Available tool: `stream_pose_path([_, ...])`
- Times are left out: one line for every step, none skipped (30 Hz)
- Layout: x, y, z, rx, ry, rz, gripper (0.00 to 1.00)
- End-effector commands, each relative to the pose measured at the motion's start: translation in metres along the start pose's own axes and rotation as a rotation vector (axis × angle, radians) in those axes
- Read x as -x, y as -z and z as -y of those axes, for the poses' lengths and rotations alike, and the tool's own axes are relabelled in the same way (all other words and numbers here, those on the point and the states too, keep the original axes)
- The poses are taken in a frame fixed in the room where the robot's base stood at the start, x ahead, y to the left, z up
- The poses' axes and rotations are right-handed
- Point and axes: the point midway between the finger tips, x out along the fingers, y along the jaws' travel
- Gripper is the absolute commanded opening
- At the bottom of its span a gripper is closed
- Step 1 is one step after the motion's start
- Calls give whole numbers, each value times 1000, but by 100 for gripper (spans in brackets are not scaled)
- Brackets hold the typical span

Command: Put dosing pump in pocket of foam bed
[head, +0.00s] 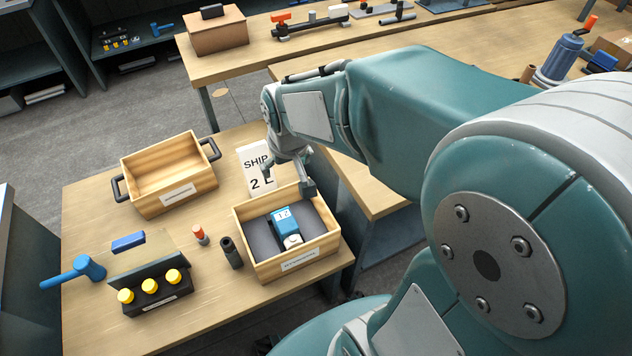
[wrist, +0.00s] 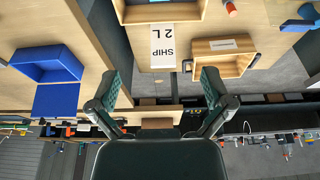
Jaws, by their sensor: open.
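The dosing pump (head: 286,223), with a blue body and a white end, lies in the wooden crate on the dark foam bed (head: 262,240). The pocket outline is hidden, so I cannot tell how deep the pump sits. My gripper (head: 289,180) is open and empty, above the crate's back edge and apart from the pump. In the wrist view my gripper (wrist: 162,92) shows both fingers spread with nothing between them.
The crate (head: 322,248) stands at the table's right edge. A SHIP 2L sign (head: 257,165) stands behind it, and an empty handled wooden box (head: 170,188) is at back left. A dark cylinder (head: 231,253), a red-topped bottle (head: 200,235), a yellow-knobbed block (head: 158,298) and a blue hammer (head: 88,267) lie left.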

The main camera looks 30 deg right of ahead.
Motion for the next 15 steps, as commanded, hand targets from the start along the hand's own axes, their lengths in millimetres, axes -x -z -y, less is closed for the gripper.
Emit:
stream_pose_path([15, -6, 0, 0, 0, -24, 100])
stream_pose_path([23, -9, 0, 0, 0, -34, 100])
stream_pose_path([32, -14, 0, 0, 0, -49, 100])
stream_pose_path([39, -18, 0, 0, 0, -58, 100])
stream_pose_path([46, -22, 0, 0, 0, -68, 100])
stream_pose_path([54, -28, 0, 0, 0, -83, 100])
stream_pose_path([61, -33, 0, 0, 0, -92, 100])
stream_pose_path([67, -37, 0, 0, 0, -102, 100])
stream_pose_path([75, -43, 0, 0, 0, -116, 100])
stream_pose_path([80, -48, 0, 0, 0, -126, 100])
stream_pose_path([85, -53, 0, 0, 0, -136, 100])
stream_pose_path([92, -60, 0, 0, 0, -150, 100])
stream_pose_path([97, -65, 0, 0, 0, -159, 100])
stream_pose_path([102, -70, 0, 0, 0, -169, 100])
stream_pose_path([107, -76, 0, 0, 0, -182, 100])
